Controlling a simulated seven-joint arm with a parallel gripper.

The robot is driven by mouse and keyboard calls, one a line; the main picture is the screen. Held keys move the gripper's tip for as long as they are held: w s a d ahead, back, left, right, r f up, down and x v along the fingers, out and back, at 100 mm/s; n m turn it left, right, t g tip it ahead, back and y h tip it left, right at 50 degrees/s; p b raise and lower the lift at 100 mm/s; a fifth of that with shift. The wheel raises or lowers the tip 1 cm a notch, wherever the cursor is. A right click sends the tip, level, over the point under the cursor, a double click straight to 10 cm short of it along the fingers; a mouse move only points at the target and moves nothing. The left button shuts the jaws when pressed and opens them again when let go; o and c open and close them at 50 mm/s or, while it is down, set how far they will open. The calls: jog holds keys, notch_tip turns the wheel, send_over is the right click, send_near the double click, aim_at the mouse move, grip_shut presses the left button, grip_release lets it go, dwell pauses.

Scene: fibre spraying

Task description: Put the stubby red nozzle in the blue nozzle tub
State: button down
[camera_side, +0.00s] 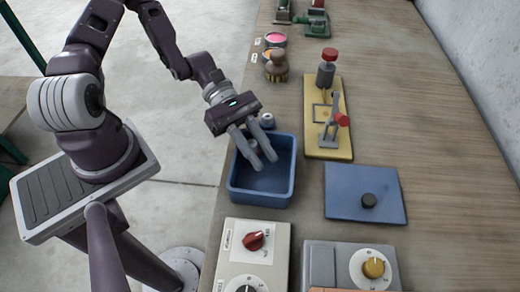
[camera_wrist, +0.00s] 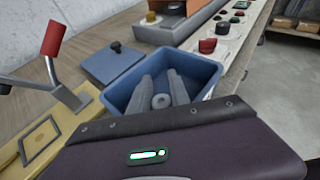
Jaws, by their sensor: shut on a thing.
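The blue nozzle tub (camera_side: 262,198) stands at the left edge of the bench; it also shows in the wrist view (camera_wrist: 205,68). My gripper (camera_side: 262,160) points down over the tub, with its fingertips at or just inside the opening. It is shut on a small piece (camera_side: 252,147) that looks reddish-brown between the fingers in the side view. In the wrist view, a grey round end with a hole (camera_wrist: 161,101) shows between the fingers (camera_wrist: 160,88). The fingers hide most of this piece, so its full shape and colour cannot be told.
A small grey round piece (camera_side: 267,121) stands just behind the tub. A yellow plate (camera_side: 342,95) with a red-handled lever is behind right. A blue plate (camera_side: 350,203) with a dark knob lies right. A control box (camera_side: 262,232) with dials stands in front. The bench's right side is clear.

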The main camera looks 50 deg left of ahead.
jog(key=shift+f, duration=0.45)
jog(key=c, duration=1.2)
grip_release()
jog(key=shift+r, duration=0.4)
jog(key=shift+a+r, duration=0.2)
jog(key=shift+a, duration=0.1)
jog(key=s+v, duration=0.1)
jog(key=v, duration=1)
jog(key=s+r+m+t+y, duration=0.3)
jog(key=s+r+m+y, duration=0.1)
jog(key=r+m+y, duration=0.3)
jog(key=s+r+m+t+y, duration=0.3)
jog(key=s+r+m+y, duration=0.2)
jog(key=r+m, duration=0.5)
jog(key=shift+s+m+y, duration=0.35)
jog(key=shift+m+y, duration=0.15)
jog(key=shift+y, duration=0.4)
jog(key=shift+a+r, duration=0.1)
jog(key=shift+r, duration=0.05)
